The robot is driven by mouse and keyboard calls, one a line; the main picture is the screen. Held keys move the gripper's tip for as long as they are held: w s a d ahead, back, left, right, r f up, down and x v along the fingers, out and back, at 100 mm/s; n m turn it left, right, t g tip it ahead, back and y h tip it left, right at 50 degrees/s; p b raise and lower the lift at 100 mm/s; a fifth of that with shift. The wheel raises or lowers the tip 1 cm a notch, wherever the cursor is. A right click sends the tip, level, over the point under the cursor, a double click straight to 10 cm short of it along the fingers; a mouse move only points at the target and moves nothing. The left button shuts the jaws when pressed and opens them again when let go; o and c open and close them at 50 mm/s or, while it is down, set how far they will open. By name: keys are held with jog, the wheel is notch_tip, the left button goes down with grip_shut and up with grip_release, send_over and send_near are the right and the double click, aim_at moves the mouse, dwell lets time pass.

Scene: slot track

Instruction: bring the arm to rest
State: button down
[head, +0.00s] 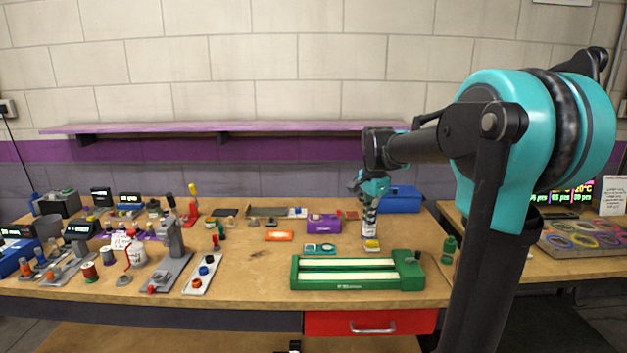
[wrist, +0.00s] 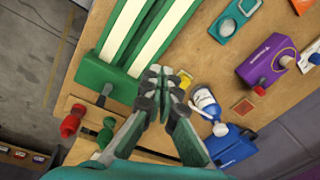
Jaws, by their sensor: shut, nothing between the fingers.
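My gripper (head: 371,188) is in the air above the workbench, right of the middle in the head view. In the wrist view its fingers (wrist: 164,78) are together with nothing between them. The green slot track (head: 343,284) with two pale strips lies on the bench below; it also shows in the wrist view (wrist: 86,66). A white and blue bottle (wrist: 206,101) stands beside the fingers in the wrist view; in the head view my gripper hides its top. My arm reaches in from the right of the head view.
A blue box (head: 401,200) and a purple box (head: 324,223) stand near the bottle. A yellow block (head: 372,245) lies behind the track. Tools, spools and stands crowd the left of the bench. A purple shelf (head: 230,128) runs along the wall.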

jog(key=s+d+f+n+t, duration=0.2)
jog(key=s+f+n+t, duration=0.1)
jog(key=s+f+n, duration=1)
jog(key=s+f, duration=0.6)
jog(key=s, duration=0.4)
jog(key=shift+d+f, duration=0.2)
jog(key=shift+d, duration=0.15)
